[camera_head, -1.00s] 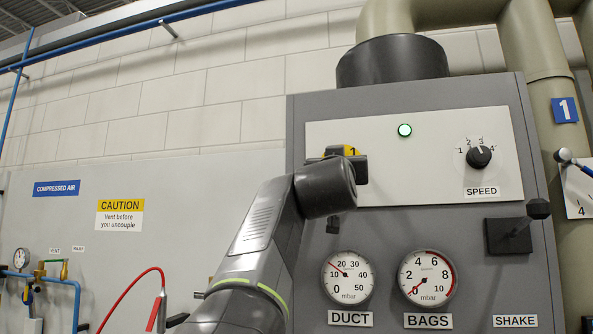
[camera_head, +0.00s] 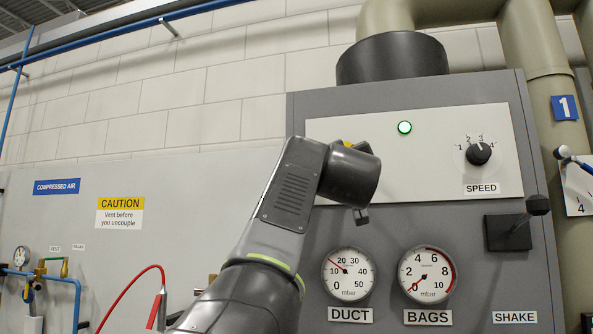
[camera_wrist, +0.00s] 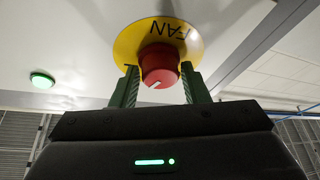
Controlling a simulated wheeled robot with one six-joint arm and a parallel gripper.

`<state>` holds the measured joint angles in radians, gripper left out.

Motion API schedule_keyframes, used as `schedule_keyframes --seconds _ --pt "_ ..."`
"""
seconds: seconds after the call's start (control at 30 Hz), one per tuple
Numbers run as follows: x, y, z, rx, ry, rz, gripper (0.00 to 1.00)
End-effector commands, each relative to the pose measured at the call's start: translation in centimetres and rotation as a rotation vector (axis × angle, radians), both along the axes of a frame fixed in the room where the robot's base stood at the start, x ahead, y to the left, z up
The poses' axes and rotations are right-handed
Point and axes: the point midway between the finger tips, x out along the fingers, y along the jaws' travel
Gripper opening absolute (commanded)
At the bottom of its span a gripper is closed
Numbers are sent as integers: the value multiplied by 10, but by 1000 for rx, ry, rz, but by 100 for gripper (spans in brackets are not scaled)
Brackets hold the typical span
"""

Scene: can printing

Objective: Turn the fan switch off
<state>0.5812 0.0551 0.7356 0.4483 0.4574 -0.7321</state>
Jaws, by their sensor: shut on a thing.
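The fan switch is a red knob (camera_wrist: 159,66) on a round yellow plate (camera_wrist: 185,32) marked FAN, in the wrist view. A white line shows on the knob's face. My gripper (camera_wrist: 160,88) has its two green fingers on either side of the knob, shut on it. In the head view my arm's end (camera_head: 352,175) covers the knob, and only a sliver of the yellow plate (camera_head: 349,143) shows. The green lamp (camera_head: 404,128) to the right is lit, and it also shows in the wrist view (camera_wrist: 42,79).
The speed dial (camera_head: 478,154) is right of the lamp on the white panel. A black lever (camera_head: 537,205) marked SHAKE sticks out at the lower right. The duct gauge (camera_head: 348,274) and bags gauge (camera_head: 427,276) are below my wrist. A red hose (camera_head: 135,284) hangs at the left.

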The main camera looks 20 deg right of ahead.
Motion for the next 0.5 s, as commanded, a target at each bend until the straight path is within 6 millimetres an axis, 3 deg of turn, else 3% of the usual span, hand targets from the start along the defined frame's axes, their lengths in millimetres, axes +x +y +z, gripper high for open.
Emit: schedule_keyframes --seconds 0.5 --pt "0 -3 0 -387 239 -1 18"
